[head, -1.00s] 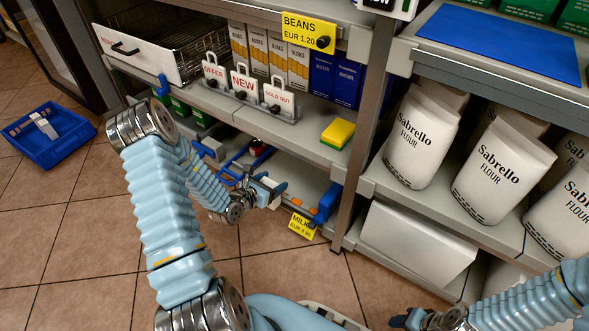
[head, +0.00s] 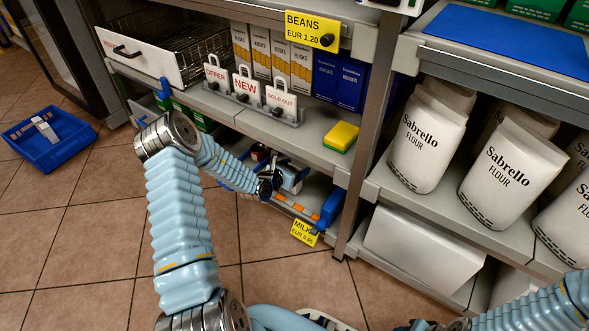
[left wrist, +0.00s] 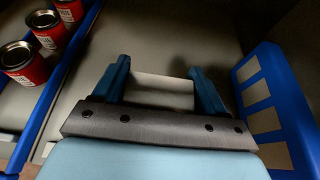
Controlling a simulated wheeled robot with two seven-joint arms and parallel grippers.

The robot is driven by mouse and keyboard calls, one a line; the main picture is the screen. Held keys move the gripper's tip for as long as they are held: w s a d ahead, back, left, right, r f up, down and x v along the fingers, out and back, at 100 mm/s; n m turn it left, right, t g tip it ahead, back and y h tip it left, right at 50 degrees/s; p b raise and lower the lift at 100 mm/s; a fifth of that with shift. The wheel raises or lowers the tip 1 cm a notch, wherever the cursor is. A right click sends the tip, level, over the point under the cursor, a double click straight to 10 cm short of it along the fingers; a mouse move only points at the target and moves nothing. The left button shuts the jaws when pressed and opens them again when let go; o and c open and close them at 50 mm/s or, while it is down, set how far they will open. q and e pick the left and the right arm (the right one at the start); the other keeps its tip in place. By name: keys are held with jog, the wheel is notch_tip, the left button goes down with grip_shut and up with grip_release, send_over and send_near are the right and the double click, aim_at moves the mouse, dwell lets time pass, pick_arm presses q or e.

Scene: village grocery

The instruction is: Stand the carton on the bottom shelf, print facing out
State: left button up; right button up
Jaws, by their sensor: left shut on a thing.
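My left gripper (head: 283,182) reaches into the bottom shelf bay behind the yellow milk label (head: 305,233). In the left wrist view its two blue fingers (left wrist: 162,88) are shut on the pale carton (left wrist: 165,93). Only a plain light face of the carton shows between the fingers; its print is not visible. The grey bottom shelf (left wrist: 170,45) lies beyond it. I cannot tell whether the carton touches the shelf. My right gripper is almost wholly cut off at the bottom edge of the head view.
Red cans (left wrist: 24,64) stand left of the bay behind a blue divider (left wrist: 58,78). A blue divider with tan panels (left wrist: 280,105) bounds it on the right. A yellow sponge (head: 341,136) lies on the shelf above. A blue crate (head: 48,140) stands on the floor.

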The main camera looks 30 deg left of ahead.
pick_arm(q)
jog(key=o, duration=1.2)
jog(key=shift+f, duration=0.1)
jog(key=shift+o, duration=0.2)
jog(key=shift+s+r, duration=0.15)
jog(key=shift+r, duration=0.1)
jog(key=p+v, duration=0.2)
jog(key=v, duration=0.9)
jog(key=shift+s, duration=0.35)
